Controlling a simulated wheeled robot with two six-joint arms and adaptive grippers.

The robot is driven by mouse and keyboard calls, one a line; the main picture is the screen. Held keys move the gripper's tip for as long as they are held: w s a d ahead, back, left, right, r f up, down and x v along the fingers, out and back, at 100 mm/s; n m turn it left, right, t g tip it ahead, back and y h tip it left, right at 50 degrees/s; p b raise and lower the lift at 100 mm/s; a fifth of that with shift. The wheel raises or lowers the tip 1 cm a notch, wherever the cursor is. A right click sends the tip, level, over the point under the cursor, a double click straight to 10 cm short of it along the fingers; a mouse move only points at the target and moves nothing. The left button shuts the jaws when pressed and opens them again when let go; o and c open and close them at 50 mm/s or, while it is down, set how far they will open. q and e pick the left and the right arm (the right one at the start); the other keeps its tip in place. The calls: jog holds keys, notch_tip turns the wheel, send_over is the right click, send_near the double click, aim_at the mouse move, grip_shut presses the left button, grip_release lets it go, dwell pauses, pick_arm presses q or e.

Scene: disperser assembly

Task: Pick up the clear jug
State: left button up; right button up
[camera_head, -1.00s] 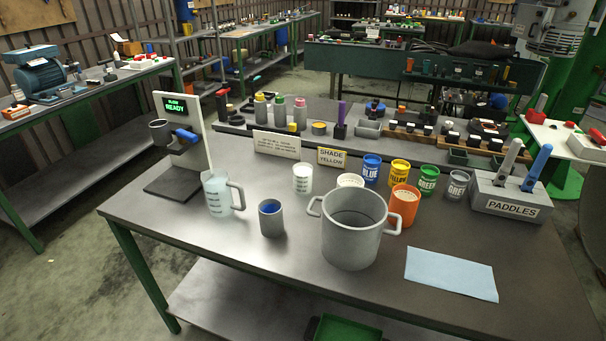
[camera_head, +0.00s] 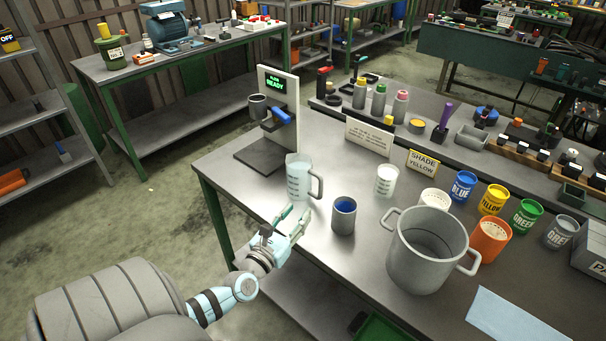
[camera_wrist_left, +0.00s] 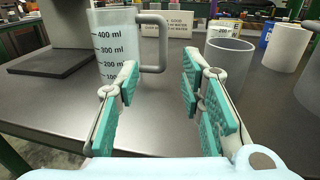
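The clear jug (camera_head: 299,178) stands upright near the left end of the workbench, its handle to the right. In the left wrist view the jug (camera_wrist_left: 115,47) shows volume marks up to 400 ml, and its handle points right. My left gripper (camera_head: 296,217) is at the bench's front edge, just in front of the jug and apart from it. In the left wrist view its two teal-padded fingers (camera_wrist_left: 159,85) are spread with nothing between them, the left finger overlapping the jug's lower right. My right gripper is not in view.
A grey cup with blue inside (camera_head: 343,216) stands right of the jug, with a white beaker (camera_head: 387,181) behind it. A large grey pot (camera_head: 428,262) is further right. The dispenser stand (camera_head: 280,110) rises behind the jug. Bench in front of the jug is bare.

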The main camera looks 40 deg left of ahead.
aim_at(320, 187)
pick_arm(q)
jog(key=b+x, duration=0.1)
jog(key=x, duration=0.3)
jog(key=b+x, duration=0.1)
jog(key=x, duration=0.4)
jog(key=b+x, duration=0.1)
jog(key=x, duration=0.3)
jog(key=shift+w+d+f, duration=0.2)
jog(key=shift+w+f, duration=0.05)
jog(key=shift+w, duration=0.1)
jog(key=shift+r, duration=0.1)
grip_shut()
jog(key=shift+r, duration=0.1)
